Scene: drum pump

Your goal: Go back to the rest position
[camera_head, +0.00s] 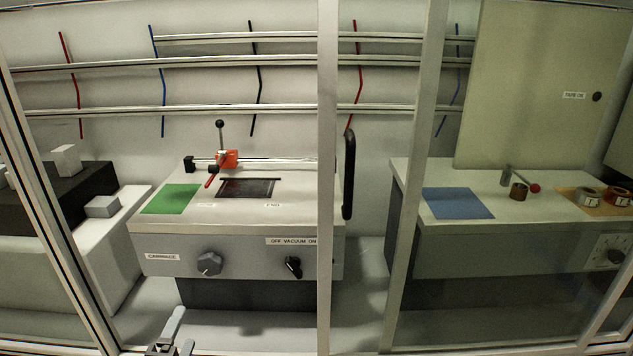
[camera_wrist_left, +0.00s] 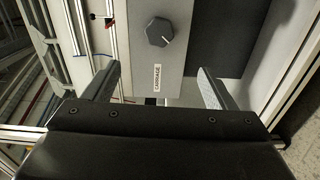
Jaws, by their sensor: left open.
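My left gripper (camera_head: 176,335) shows at the bottom of the head view, low in front of the machine with the "CARRIAGE" label. In the left wrist view its two fingers (camera_wrist_left: 160,88) stand wide apart with nothing between them. The carriage knob (camera_wrist_left: 160,32) and its label lie beyond the fingers, apart from them. The same carriage knob (camera_head: 209,263) is on the machine's front panel in the head view. My right gripper does not show in either view.
A glazed enclosure with a frame post (camera_head: 326,180) and a black door handle (camera_head: 348,175) stands in front. Behind it are a vacuum knob (camera_head: 292,267), a green pad (camera_head: 171,198), a red lever piece (camera_head: 227,159) and a blue pad (camera_head: 458,203). Tape rolls (camera_head: 586,197) sit at the right.

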